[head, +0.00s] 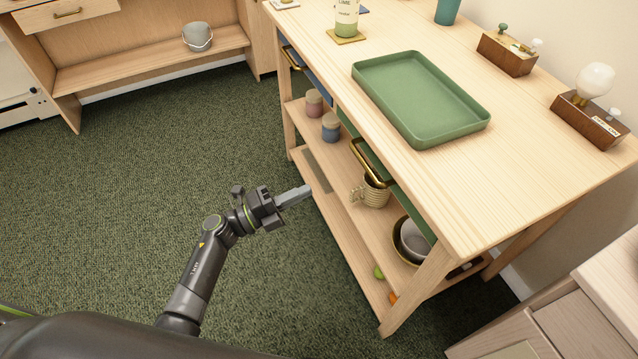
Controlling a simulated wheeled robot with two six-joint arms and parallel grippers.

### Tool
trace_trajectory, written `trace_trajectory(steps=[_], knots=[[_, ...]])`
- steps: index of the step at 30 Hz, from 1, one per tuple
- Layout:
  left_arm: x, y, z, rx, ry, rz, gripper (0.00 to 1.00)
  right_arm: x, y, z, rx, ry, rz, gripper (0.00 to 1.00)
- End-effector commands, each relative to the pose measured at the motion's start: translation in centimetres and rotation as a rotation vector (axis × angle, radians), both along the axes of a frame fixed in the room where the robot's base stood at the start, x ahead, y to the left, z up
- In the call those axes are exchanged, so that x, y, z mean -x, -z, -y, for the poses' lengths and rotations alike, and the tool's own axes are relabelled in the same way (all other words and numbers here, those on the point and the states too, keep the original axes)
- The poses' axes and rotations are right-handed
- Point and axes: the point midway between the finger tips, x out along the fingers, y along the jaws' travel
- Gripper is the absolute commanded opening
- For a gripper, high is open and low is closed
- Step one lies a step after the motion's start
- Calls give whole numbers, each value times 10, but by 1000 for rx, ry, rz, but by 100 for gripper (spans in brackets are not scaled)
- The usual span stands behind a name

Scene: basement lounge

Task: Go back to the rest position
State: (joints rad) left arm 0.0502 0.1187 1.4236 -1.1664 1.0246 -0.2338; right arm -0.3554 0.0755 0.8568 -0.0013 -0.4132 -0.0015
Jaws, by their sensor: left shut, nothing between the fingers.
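My left gripper (296,196) reaches up from the lower left over the green carpet. Its fingers are shut with nothing between them. It points right, toward the lower shelf of the wooden workbench (530,160), and appears just short of the shelf's left edge. My right gripper is not in the view.
A green tray (421,97) lies on the benchtop. The lower shelf holds two jars (331,126), a mug (371,191) and metal bowls (411,240). A brass drawer handle (372,163) sticks out. A grey bucket (197,37) stands on a far shelf. Carpet (120,200) at left is clear.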

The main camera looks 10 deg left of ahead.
Motion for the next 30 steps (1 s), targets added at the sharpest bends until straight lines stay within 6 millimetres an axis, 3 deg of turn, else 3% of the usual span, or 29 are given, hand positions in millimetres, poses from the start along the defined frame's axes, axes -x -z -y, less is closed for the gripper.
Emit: trace_trajectory(steps=[6,12,17,20,23,26,30], knots=[[7,2,-11,0,0,0,0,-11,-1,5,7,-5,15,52],[7,3,-12,5,-6,-8,0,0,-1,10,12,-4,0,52],[2,24,-34,106,-140,-165,0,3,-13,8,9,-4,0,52],[4,64,-68,233,-333,-389,0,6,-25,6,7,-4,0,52],[26,125,-109,366,-570,-662,0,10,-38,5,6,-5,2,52],[65,183,-141,465,-782,-900,0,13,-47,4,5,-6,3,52],[143,252,-172,567,-1055,-1202,0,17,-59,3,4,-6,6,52]])
